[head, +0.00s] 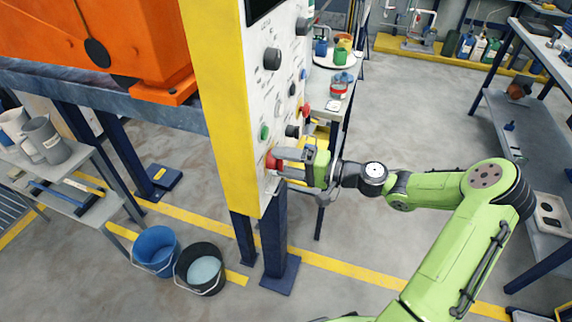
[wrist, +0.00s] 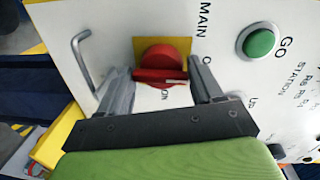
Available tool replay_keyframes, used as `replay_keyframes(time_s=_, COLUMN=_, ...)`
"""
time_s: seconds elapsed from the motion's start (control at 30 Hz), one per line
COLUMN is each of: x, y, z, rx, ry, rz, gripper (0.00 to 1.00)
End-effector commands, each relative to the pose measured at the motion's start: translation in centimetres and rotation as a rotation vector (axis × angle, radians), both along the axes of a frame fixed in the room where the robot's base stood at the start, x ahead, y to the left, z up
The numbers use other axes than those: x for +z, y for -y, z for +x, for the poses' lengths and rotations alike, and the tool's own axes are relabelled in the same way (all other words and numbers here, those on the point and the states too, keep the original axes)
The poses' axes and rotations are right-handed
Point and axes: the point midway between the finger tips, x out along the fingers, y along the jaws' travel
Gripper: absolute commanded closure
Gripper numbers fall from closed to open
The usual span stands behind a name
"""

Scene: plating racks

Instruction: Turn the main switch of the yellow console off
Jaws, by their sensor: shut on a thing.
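The yellow console (head: 222,110) stands upright with a white front panel of knobs and buttons. Its main switch is a red rotary knob (head: 273,160) low on the panel in the head view. In the wrist view the red knob (wrist: 165,54) sits on a yellow plate beside the word MAIN, with a grip bar across its face. My gripper (head: 280,160) is at the panel, its two fingers on either side of the knob. The wrist view also shows my gripper (wrist: 163,77) shut on the knob's bar. Part of the nearby lettering is hidden by the fingers.
A green GO button (wrist: 259,43) is right of the knob in the wrist view, and a metal handle (wrist: 85,58) is left. A blue bucket (head: 155,250) and a black bucket (head: 200,269) stand on the floor. A bench (head: 330,100) stands behind the console.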

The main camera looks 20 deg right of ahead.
Motion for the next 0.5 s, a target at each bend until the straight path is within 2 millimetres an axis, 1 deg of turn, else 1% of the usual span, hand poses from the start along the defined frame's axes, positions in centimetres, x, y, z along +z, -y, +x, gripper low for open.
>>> replay_keyframes(time_s=0.03, x=0.30, y=-0.04, z=0.08, rx=-0.001, ry=0.021, rz=-0.005, gripper=0.65)
replay_keyframes(time_s=0.17, x=0.35, y=-0.05, z=0.07, rx=-0.001, ry=0.042, rz=-0.018, gripper=0.65)
replay_keyframes(time_s=0.5, x=0.44, y=-0.07, z=0.07, rx=-0.001, ry=0.053, rz=-0.025, gripper=0.65)
